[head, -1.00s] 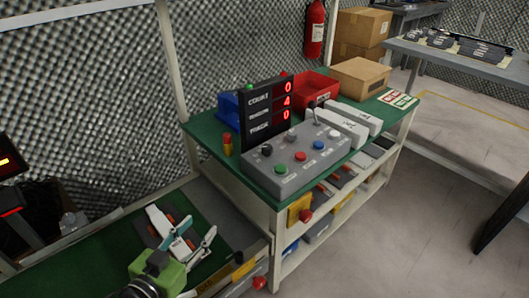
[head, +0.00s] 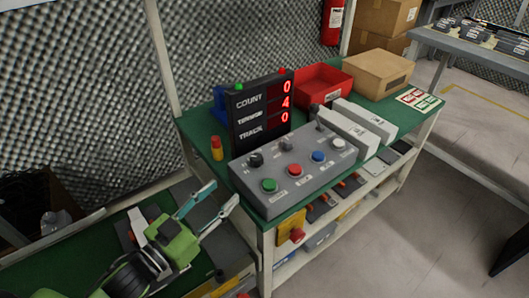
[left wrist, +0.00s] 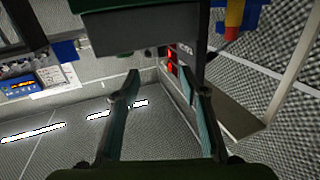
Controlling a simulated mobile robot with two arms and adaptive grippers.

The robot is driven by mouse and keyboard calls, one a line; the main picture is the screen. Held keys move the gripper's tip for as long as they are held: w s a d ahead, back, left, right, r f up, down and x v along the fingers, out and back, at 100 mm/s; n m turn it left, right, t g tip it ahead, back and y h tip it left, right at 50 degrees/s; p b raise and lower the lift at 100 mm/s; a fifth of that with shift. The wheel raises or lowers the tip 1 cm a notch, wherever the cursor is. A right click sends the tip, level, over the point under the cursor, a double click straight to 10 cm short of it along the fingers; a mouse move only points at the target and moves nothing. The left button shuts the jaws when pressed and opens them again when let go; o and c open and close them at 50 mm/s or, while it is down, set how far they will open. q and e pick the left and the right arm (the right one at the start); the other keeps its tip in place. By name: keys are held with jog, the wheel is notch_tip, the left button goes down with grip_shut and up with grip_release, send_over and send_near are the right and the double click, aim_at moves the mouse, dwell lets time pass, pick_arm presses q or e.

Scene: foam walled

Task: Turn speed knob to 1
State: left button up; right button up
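A grey control box (head: 300,185) sits on the green-topped bench. It carries a dark knob (head: 255,160) at its left and a second dark knob (head: 286,143) to the right; their labels and settings are too small to read, so I cannot tell which is the speed knob. A black display (head: 262,112) behind shows red 0, 4, 0. My left gripper (head: 226,195) is open and empty, in front of and left of the box, apart from it. Its open fingers also show in the left wrist view (left wrist: 167,88). My right gripper is not in view.
The box also has green (head: 269,185), red (head: 294,170), blue (head: 318,157) and white (head: 338,143) buttons. A red-yellow cylinder (head: 216,148) stands left of the display. White blocks (head: 347,130), a red bin (head: 320,86) and a cardboard box (head: 376,74) are right and behind.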

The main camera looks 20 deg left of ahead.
aim_at(253, 163)
pick_arm(q)
jog(key=b+x, duration=0.1)
jog(key=x, duration=1)
jog(key=shift+w, duration=0.35)
jog(key=shift+w+d, duration=0.3)
jog(key=shift+w, duration=0.3)
jog(key=shift+w+d, duration=0.1)
jog(key=shift+w, duration=0.1)
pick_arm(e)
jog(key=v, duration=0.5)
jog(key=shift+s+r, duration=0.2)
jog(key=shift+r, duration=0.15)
pick_arm(q)
jog(key=shift+c, duration=0.5)
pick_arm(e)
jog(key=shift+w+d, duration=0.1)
pick_arm(q)
jog(key=c, duration=1)
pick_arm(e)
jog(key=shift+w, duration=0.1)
